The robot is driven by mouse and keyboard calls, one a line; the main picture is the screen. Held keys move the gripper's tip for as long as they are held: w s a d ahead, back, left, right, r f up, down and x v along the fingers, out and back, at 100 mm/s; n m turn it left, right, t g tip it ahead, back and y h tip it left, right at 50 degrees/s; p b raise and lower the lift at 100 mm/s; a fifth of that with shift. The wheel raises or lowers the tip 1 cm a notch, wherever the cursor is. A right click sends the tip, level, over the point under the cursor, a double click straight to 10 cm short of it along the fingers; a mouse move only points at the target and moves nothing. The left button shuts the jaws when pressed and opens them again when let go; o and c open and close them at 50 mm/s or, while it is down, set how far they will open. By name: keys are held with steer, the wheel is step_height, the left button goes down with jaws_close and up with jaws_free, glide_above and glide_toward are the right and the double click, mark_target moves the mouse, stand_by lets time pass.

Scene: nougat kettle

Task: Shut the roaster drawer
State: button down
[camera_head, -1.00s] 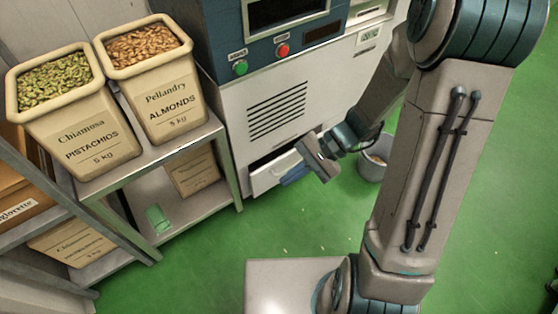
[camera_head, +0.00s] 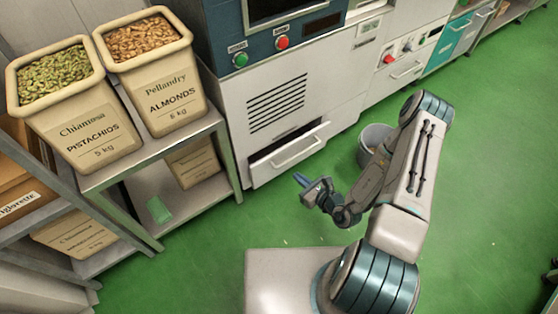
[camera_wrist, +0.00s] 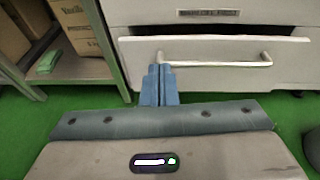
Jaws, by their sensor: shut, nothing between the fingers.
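The roaster drawer (camera_head: 285,158) is at the bottom of the roaster (camera_head: 270,98). It stands partly open, with a dark gap above its front. In the wrist view the drawer front (camera_wrist: 220,76) carries a pale bar handle (camera_wrist: 215,63). My gripper (camera_head: 300,180) is low over the green floor, in front of the drawer and apart from it in the head view. In the wrist view its blue fingers (camera_wrist: 159,85) are shut with nothing between them, pointing at the lower left part of the drawer front. The depth of the gap between fingertips and drawer is hard to tell.
A metal shelf (camera_head: 150,152) with pistachio (camera_head: 80,110) and almond (camera_head: 160,80) bins stands left of the roaster. A grey bucket (camera_head: 374,140) is right of the drawer, close to my arm. Green floor in front is clear.

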step_height(320, 180, down, 2)
steer(key=m+h, duration=0.1)
steer(key=b, duration=0.5)
glide_toward(274, 156)
steer(key=x, duration=0.5)
steer(key=shift+a+f, duration=0.1)
steer(key=shift+f, duration=0.35)
steer(key=shift+w+a+r, duration=0.1)
steer(key=shift+w+a, duration=0.25)
steer(key=shift+w, duration=0.2)
